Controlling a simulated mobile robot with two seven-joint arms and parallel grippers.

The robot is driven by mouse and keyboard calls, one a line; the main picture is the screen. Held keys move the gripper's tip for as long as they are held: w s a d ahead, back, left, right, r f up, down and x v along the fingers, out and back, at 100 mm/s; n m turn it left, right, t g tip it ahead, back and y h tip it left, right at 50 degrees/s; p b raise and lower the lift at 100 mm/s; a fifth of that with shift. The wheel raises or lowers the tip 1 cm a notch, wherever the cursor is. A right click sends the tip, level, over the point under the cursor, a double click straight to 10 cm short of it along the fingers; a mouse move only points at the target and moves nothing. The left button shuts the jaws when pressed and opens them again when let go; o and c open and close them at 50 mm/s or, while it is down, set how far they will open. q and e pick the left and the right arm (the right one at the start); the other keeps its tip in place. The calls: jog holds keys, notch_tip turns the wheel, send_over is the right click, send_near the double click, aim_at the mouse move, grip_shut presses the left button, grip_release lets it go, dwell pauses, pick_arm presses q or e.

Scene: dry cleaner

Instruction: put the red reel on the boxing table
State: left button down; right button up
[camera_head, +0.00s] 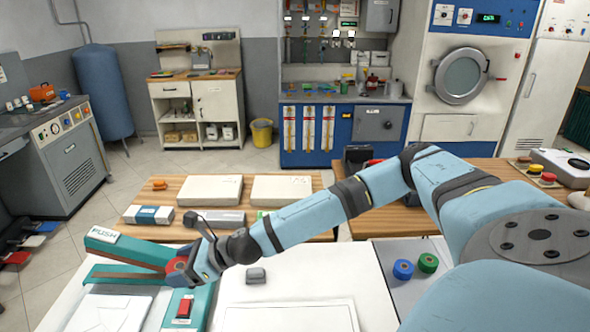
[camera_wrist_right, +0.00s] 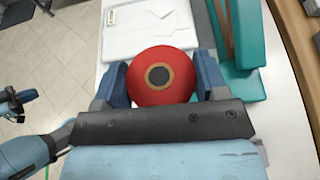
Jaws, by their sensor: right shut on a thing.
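The red reel (camera_wrist_right: 158,76) is held between the two blue fingers of my right gripper (camera_wrist_right: 162,84), with its round face and dark centre toward the wrist camera. In the head view the reel (camera_head: 177,266) shows in part at the tip of my right gripper (camera_head: 184,268), over the white worktop beside the teal press. A wooden table (camera_head: 230,234) with flat white boxes, probably the boxing table, stands beyond the worktop. A dark blue, finger-like part shows at the left edge of the wrist view; it may be my left gripper (camera_wrist_right: 16,106), its opening unclear.
A folded white garment (camera_head: 108,313) lies on the worktop. Blue (camera_head: 403,269) and green (camera_head: 428,263) reels sit on a grey surface at right. The wooden table has bare strips between its boxes.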

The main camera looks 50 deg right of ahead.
jog(key=w+d+f+n+g+y+b, duration=0.2)
jog(key=d, duration=0.8)
notch_tip(320, 180, down, 16)
jog(key=shift+s+d+r+b, duration=0.1)
jog(key=shift+d+r+b, duration=0.05)
jog(key=shift+b, duration=0.9)
jog(key=shift+t, duration=0.3)
jog(key=shift+f, duration=2.35)
jog(key=shift+f+b, duration=0.2)
jog(key=shift+b, duration=0.15)
jog(key=o, duration=0.7)
